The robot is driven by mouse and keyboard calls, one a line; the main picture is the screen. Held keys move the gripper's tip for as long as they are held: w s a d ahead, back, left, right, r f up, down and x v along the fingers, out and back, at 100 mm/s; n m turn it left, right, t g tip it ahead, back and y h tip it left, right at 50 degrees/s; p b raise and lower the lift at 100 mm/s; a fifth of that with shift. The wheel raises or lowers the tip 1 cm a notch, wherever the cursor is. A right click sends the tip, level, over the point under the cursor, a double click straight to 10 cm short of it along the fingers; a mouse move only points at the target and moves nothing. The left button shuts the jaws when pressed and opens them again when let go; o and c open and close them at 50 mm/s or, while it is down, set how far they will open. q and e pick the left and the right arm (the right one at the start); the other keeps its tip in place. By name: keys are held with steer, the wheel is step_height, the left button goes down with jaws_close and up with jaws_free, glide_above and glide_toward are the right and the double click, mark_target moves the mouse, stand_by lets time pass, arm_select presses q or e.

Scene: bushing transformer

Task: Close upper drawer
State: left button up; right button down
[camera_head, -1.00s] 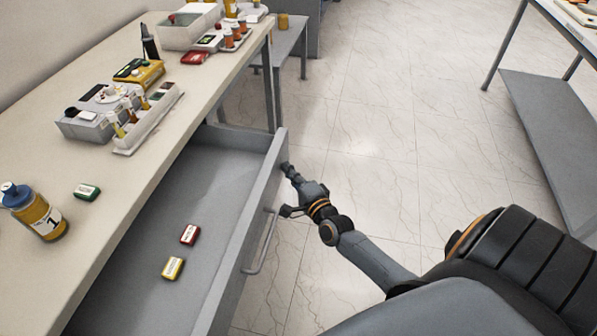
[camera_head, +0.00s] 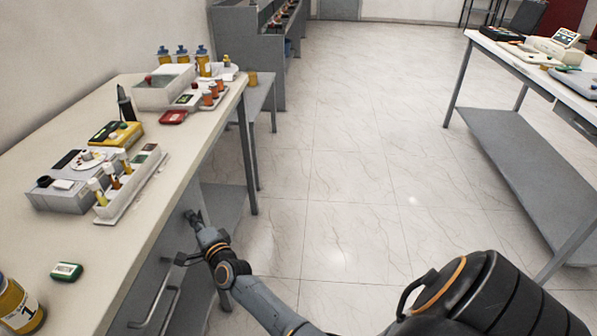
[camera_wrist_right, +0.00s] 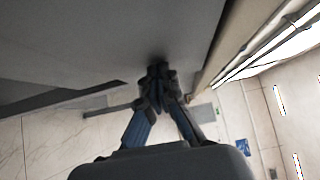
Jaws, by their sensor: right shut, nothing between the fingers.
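The upper drawer shows its grey front (camera_head: 160,262) under the long table's edge in the head view, with its inside no longer visible. A metal bar handle (camera_head: 163,302) is on that front. My right gripper (camera_head: 192,215) is shut and empty, its tips at the far end of the drawer front. In the right wrist view my right gripper (camera_wrist_right: 158,68) points at a grey panel (camera_wrist_right: 100,35) and seems to touch it. Any small remaining gap is hidden under the tabletop. My left gripper is out of view.
The tabletop (camera_head: 160,195) carries a green box (camera_head: 67,271), a yellow bottle (camera_head: 18,305), a vial rack (camera_head: 130,185) and other lab items. A second table (camera_head: 510,145) stands at the right. The tiled floor (camera_head: 350,190) between them is clear.

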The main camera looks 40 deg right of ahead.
mark_target(182, 218)
steer(key=shift+w+a+b, duration=0.3)
steer(key=shift+w+a, duration=0.55)
steer(key=shift+w, duration=0.2)
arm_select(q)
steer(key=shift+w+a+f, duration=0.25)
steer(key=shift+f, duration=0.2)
arm_select(e)
steer(key=shift+a+r, duration=0.1)
steer(key=shift+r, duration=0.05)
steer(key=shift+w+a+r, duration=0.1)
steer(key=shift+r, duration=0.05)
